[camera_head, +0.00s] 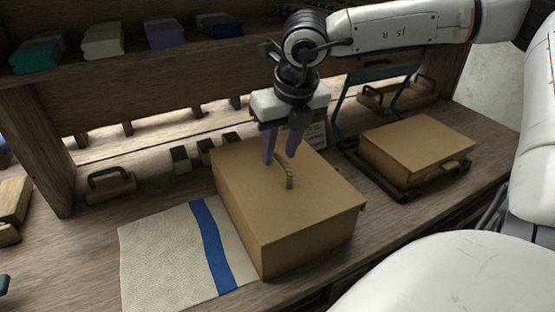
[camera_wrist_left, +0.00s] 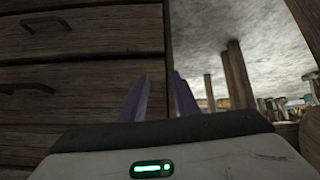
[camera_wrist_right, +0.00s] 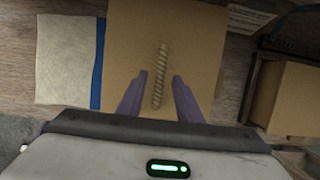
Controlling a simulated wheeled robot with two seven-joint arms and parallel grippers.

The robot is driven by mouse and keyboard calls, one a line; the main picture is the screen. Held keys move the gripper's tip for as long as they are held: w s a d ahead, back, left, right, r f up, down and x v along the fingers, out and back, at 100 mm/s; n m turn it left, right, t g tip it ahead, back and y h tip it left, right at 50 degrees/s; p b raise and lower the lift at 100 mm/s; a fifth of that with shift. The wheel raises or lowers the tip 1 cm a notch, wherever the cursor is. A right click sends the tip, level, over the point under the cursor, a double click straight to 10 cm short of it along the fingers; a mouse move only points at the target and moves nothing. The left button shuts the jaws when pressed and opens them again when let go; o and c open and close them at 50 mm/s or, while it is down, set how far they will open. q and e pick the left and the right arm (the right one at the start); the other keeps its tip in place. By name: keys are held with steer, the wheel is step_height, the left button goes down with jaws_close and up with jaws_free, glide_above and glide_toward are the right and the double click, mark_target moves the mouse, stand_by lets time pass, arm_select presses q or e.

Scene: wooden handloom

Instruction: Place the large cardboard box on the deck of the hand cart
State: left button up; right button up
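The large cardboard box (camera_head: 270,200) stands on the wooden bench, with a twisted rope handle (camera_head: 288,175) on its top. My right gripper (camera_head: 281,160) is open above the box top, pointing down. In the right wrist view the rope handle (camera_wrist_right: 160,75) lies between the two spread fingers (camera_wrist_right: 158,98); I cannot tell whether they touch it. The hand cart (camera_head: 400,190) stands to the right, its deck mostly hidden under another cardboard box (camera_head: 415,148). My left gripper (camera_wrist_left: 160,98) has its fingers apart and empty, facing wooden drawers.
A cream cloth with a blue stripe (camera_head: 160,255) lies left of the large box. Small dark blocks (camera_head: 181,160) and a handled wooden block (camera_head: 110,185) stand behind it. A shelf with folded cloths (camera_head: 165,32) runs above. A narrow bench strip separates the box and cart.

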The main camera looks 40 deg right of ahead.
steer(key=shift+f+b, duration=0.25)
steer(key=shift+b, duration=0.5)
stand_by(0.3)
jaws_close()
stand_by(1.5)
